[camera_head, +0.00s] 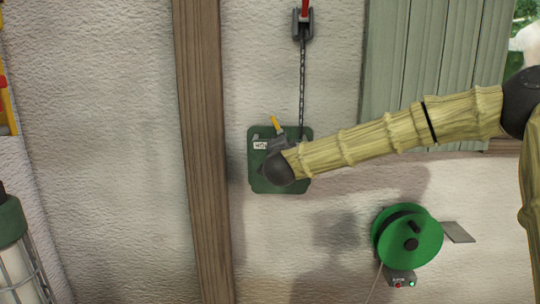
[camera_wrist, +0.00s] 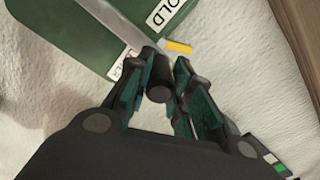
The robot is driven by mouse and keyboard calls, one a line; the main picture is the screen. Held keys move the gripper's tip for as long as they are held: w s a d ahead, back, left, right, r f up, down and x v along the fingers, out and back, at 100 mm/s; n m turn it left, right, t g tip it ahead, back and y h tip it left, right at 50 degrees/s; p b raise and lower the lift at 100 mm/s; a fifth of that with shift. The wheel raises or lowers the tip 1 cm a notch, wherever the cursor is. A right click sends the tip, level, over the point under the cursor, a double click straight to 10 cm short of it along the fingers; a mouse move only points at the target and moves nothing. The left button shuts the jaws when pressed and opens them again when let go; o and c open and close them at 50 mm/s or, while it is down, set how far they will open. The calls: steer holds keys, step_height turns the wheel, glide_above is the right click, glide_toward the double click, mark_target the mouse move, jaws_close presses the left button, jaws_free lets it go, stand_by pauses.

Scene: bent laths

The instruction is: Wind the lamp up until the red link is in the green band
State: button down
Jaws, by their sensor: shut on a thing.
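A green winch box (camera_head: 255,180) is fixed to the wall, and my arm's end covers part of it. In the wrist view my gripper (camera_wrist: 167,72) is shut on the dark round crank handle (camera_wrist: 158,92), at the end of a grey crank arm (camera_wrist: 118,22). A yellow lever (camera_head: 275,121) sticks up at the box top, by a label; its yellow end (camera_wrist: 179,46) lies near the word "HOLD" in the wrist view. A chain (camera_head: 302,90) runs up to a pulley block (camera_head: 303,25). A red piece (camera_head: 305,8) shows just above the pulley. I see no green band clearly.
A caged lamp-like thing (camera_head: 12,225) with a green cap stands at lower left. A wooden post (camera_head: 203,150) is left of the box. A green reel (camera_head: 420,235) with a small button box (camera_head: 400,279) is at lower right. A green shutter (camera_head: 430,60) is at upper right.

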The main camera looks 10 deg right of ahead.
steer(key=shift+s+d+f+m+b, duration=0.15)
steer(key=shift+s+d+m+b, duration=0.05)
steer(key=shift+d+m+b, duration=0.5)
steer(key=shift+s+d+f+m+b, duration=0.2)
steer(key=shift+d+m+b, duration=0.4)
steer(key=shift+d+m, duration=0.1)
steer(key=shift+s+d+f+m+b, duration=0.15)
steer(key=shift+s+d+m+b, duration=0.05)
steer(key=shift+d+m+b, duration=0.5)
steer(key=c, duration=1.2)
jaws_free()
steer(key=shift+c, duration=0.2)
steer(key=v, duration=1.2)
